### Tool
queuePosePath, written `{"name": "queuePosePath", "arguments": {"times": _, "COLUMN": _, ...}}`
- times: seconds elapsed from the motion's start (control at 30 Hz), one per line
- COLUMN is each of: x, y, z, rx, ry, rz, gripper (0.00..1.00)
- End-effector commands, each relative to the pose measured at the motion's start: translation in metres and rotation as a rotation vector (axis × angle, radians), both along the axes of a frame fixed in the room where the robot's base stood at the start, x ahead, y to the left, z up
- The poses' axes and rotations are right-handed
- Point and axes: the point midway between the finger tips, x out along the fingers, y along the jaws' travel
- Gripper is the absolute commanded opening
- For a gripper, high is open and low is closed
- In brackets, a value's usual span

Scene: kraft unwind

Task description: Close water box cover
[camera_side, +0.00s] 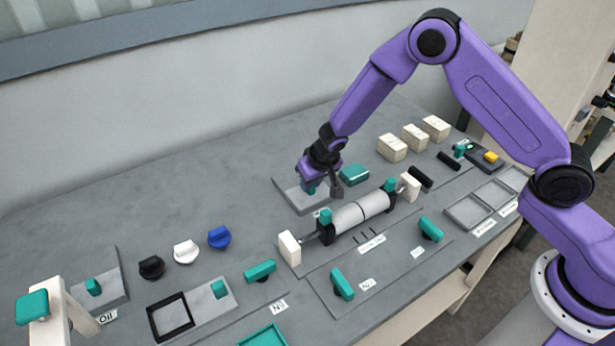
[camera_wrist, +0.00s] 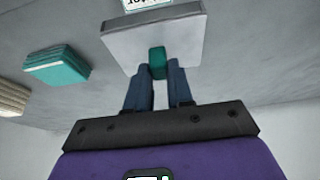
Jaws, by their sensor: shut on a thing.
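The water box cover is a light grey plate (camera_wrist: 125,42) with a small teal knob (camera_wrist: 157,58). A partly cut-off label (camera_wrist: 140,3) shows upside down past its far edge in the wrist view. In the side view the grey plate (camera_side: 290,192) lies at the back middle of the table, partly hidden by my gripper. My gripper (camera_wrist: 159,70) has its dark fingers on both sides of the knob and is shut on it. In the side view my gripper (camera_side: 322,190) is low over the plate. I cannot tell whether the cover is tilted or flat.
A teal block (camera_side: 354,174) stands just right of my gripper, with cream boxes (camera_side: 391,148) behind. A grey roller (camera_side: 360,212) with holders is in front. Coloured knobs (camera_side: 219,237) and the Oil plate (camera_side: 118,268) are at left. The back-left table is clear.

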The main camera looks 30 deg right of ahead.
Motion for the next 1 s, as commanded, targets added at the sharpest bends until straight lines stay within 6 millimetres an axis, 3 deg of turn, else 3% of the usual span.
{"name": "queuePosePath", "arguments": {"times": 0.27, "x": -0.005, "y": 0.001, "z": -0.001, "rx": -0.005, "ry": 0.008, "rz": 0.000, "gripper": 0.00}}
{"name": "queuePosePath", "arguments": {"times": 0.3, "x": -0.005, "y": 0.001, "z": -0.001, "rx": -0.005, "ry": 0.008, "rz": 0.000, "gripper": 0.24}}
{"name": "queuePosePath", "arguments": {"times": 0.37, "x": -0.005, "y": 0.001, "z": -0.001, "rx": -0.005, "ry": 0.008, "rz": 0.001, "gripper": 0.44}}
{"name": "queuePosePath", "arguments": {"times": 0.4, "x": -0.005, "y": 0.001, "z": -0.001, "rx": -0.004, "ry": 0.008, "rz": 0.000, "gripper": 0.47}}
{"name": "queuePosePath", "arguments": {"times": 0.77, "x": -0.005, "y": 0.000, "z": 0.003, "rx": -0.003, "ry": 0.005, "rz": -0.001, "gripper": 0.47}}
{"name": "queuePosePath", "arguments": {"times": 1.0, "x": -0.015, "y": 0.001, "z": 0.029, "rx": -0.001, "ry": 0.003, "rz": 0.000, "gripper": 0.47}}
